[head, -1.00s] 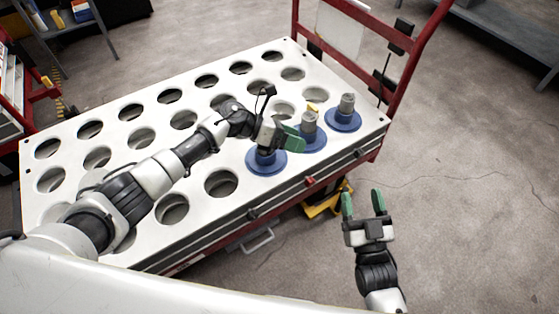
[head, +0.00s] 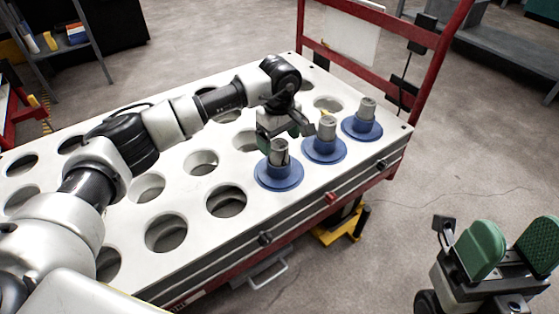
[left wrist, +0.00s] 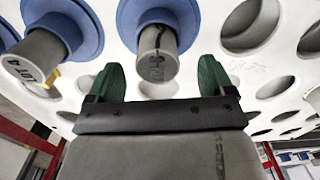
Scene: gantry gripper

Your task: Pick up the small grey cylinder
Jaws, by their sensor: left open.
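Three small grey cylinders stand upright in blue round holders along the right side of the white table: a near one (head: 279,152), a middle one (head: 327,127) and a far one (head: 367,107). My left gripper (head: 279,138) is open just behind the near cylinder, its green fingers partly hidden by the wrist and cylinder. In the left wrist view, one cylinder (left wrist: 158,52) lies ahead between the two open fingers, with no visible contact. Another cylinder (left wrist: 38,60), with lettering on its end, is left of the fingers. My right gripper (head: 511,240) is open and empty, off the table.
The white table (head: 205,224) has several empty round holes. The neighbouring blue holders (head: 324,151) stand close together. A red frame (head: 430,75) rises at the table's far right end. A grey shelf (head: 70,45) stands at the back left. Open floor lies to the right.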

